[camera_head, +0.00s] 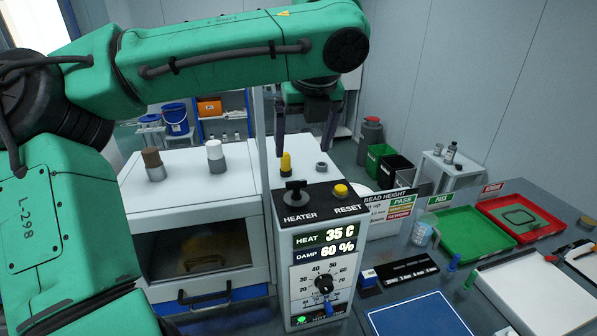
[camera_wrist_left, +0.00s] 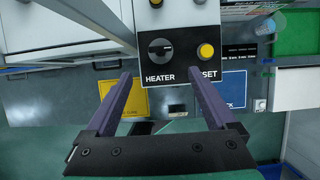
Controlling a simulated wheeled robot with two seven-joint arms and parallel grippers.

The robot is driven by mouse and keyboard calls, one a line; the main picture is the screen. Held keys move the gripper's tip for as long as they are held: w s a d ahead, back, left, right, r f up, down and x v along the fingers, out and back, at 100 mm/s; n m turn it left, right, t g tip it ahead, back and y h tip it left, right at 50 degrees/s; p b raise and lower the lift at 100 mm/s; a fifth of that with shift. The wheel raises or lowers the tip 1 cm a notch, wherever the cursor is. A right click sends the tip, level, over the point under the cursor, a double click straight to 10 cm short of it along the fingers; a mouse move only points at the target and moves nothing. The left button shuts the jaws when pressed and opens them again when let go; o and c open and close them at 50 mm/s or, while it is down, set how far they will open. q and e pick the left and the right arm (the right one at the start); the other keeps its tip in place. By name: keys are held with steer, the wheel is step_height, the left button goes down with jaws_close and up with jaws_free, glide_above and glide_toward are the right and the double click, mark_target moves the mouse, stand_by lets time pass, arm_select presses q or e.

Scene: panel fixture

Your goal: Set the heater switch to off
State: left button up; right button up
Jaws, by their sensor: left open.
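The heater switch (camera_head: 294,191) is a black rotary knob on the black top plate of the white control box, above the word HEATER. In the left wrist view the heater switch (camera_wrist_left: 160,48) has its grip bar lying roughly crosswise; its exact setting is hard to read. My left gripper (camera_head: 307,135) is open and empty, above and behind the switch in the head view. In the wrist view the purple fingers of my left gripper (camera_wrist_left: 160,76) spread apart, with the switch beyond their tips, between them and untouched. My right gripper is not in view.
A yellow RESET button (camera_head: 341,189) sits right of the switch. Below, a display (camera_head: 325,243) reads HEAT 35 C, DAMP 60 %, above a black dial (camera_head: 324,283). A yellow-topped post (camera_head: 286,163) stands behind the switch. Green and red trays (camera_head: 520,216) lie at the right.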

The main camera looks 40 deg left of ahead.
arm_select(q)
glide_toward(297, 182)
steer(key=f, duration=0.1)
steer(key=x, duration=0.4)
steer(key=p+x, duration=0.1)
steer(key=x, duration=0.2)
steer(key=shift+w+a+r, duration=0.15)
steer(key=shift+w+a, duration=0.2)
steer(key=shift+a, duration=0.05)
steer(key=shift+a+f, duration=0.1)
steer(key=shift+f, duration=0.25)
steer(key=shift+s+d+r, duration=0.15)
steer(key=shift+s+d, duration=0.15)
steer(key=shift+s, duration=0.05)
steer(key=shift+w, duration=0.1)
steer(key=c, duration=1.4)
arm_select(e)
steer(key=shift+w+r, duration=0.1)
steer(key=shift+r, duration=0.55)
